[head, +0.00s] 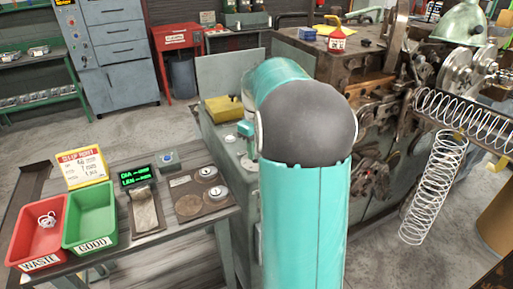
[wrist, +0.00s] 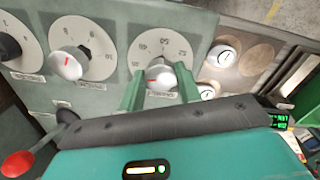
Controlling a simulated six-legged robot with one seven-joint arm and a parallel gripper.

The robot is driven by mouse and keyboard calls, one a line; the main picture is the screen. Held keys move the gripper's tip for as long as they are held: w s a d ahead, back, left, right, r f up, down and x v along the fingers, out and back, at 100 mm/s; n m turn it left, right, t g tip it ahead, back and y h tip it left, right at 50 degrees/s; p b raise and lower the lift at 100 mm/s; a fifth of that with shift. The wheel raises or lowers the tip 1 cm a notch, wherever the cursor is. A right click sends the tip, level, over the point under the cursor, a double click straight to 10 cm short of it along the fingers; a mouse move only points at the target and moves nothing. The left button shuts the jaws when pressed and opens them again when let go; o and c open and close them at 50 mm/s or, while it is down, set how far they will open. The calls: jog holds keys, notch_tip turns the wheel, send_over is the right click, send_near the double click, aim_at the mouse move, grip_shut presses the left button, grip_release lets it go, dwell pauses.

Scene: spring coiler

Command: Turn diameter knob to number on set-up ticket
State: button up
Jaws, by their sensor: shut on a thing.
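In the wrist view, my gripper (wrist: 158,78) has its two green fingers on either side of a silver knob (wrist: 161,75) with a red mark, and it is shut on it. The knob sits on a round white dial (wrist: 160,47) with printed numbers; which number it points to is hard to read. Two more dials with similar knobs show to its left, the middle knob (wrist: 66,64) and one at the left edge (wrist: 8,46). Their labels are too small to read. The set-up ticket (head: 82,167) stands on the bench in the head view; its numbers are blurred. My arm hides the gripper there.
The bench holds a red WASTE bin (head: 38,232) with a small coil inside, an empty green GOOD bin (head: 90,217) and a DIA/LEN display (head: 136,177). A red lever ball (wrist: 18,163) is at the wrist view's lower left. Large springs (head: 433,190) hang at the right.

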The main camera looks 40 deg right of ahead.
jog(key=shift+w+r, duration=0.1)
jog(key=o, duration=1)
notch_tip(320, 180, up, 14)
dwell(0.5)
